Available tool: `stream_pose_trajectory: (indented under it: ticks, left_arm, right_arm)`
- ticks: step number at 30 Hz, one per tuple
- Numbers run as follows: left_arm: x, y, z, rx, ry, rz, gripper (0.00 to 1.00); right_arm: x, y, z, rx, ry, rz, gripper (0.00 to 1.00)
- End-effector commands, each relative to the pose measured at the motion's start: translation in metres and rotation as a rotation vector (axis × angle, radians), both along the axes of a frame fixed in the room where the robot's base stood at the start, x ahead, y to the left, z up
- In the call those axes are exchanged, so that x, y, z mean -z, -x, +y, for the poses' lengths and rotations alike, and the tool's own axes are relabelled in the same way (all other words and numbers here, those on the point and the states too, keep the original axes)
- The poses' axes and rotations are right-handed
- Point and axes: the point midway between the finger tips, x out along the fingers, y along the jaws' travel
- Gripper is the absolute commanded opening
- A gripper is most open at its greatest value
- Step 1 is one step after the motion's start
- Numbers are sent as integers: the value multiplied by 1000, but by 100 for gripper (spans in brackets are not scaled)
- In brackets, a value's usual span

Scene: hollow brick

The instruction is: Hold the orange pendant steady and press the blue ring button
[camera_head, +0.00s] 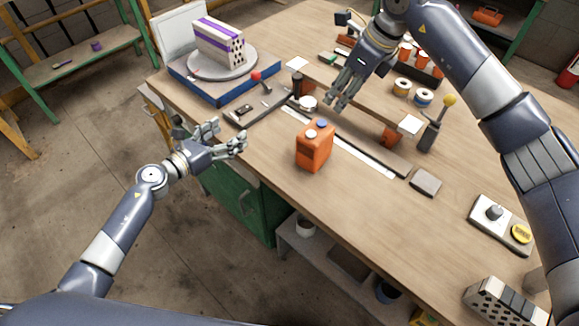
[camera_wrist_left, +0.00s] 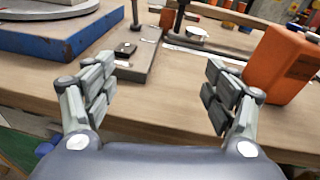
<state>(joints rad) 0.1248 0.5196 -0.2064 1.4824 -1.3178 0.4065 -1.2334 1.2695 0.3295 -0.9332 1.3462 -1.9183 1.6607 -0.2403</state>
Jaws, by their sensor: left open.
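The orange pendant (camera_head: 314,152) stands upright on the wooden table near its front edge. On its top are a blue button (camera_head: 322,123) and a white round part (camera_head: 311,134); a ring shape is too small to make out. My left gripper (camera_head: 229,135) is open and empty, left of the pendant and apart from it. In the left wrist view the pendant (camera_wrist_left: 280,66) stands to the right, beyond the right finger. My right gripper (camera_head: 338,102) hangs behind and above the pendant, fingers pointing down; its opening is unclear and I see nothing held.
A lever fixture (camera_head: 257,103) with a red knob lies behind left of the pendant. A blue platform (camera_head: 215,88) carries a round plate and striped brick. A rail (camera_head: 365,152) runs behind the pendant. A grey block (camera_head: 426,182) lies right. Table (camera_head: 345,205) in front is clear.

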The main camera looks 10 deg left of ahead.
Motion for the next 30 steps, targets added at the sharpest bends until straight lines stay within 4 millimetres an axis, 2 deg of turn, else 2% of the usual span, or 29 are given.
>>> stream_pose_trajectory:
  ticks: [1, 3, 6, 10, 15, 18, 23, 30]
  left_arm:
    - [7, 15, -32, 20, 4, -16, 78]
    - [12, 33, -67, 35, -2, -46, 78]
    - [11, 57, -112, 44, -5, -92, 78]
    - [1, 83, -153, 37, -4, -144, 78]
    - [-11, 101, -179, 19, -4, -183, 78]
    - [-14, 100, -185, 14, -4, -192, 78]
    - [-14, 83, -196, 15, -6, -193, 78]
    - [-14, 44, -218, 14, -2, -191, 78]
  right_arm:
    - [0, 0, 0, 0, 0, 0, 33]
    - [0, 0, 0, 0, 0, 0, 33]
    - [0, 0, 0, 0, 0, 0, 33]
    - [0, 0, 0, 0, 0, 0, 33]
    - [0, 0, 0, 0, 0, 0, 33]
    - [0, 0, 0, 0, 0, 0, 33]
    - [0, 0, 0, 0, 0, 0, 33]
    - [0, 0, 0, 0, 0, 0, 33]
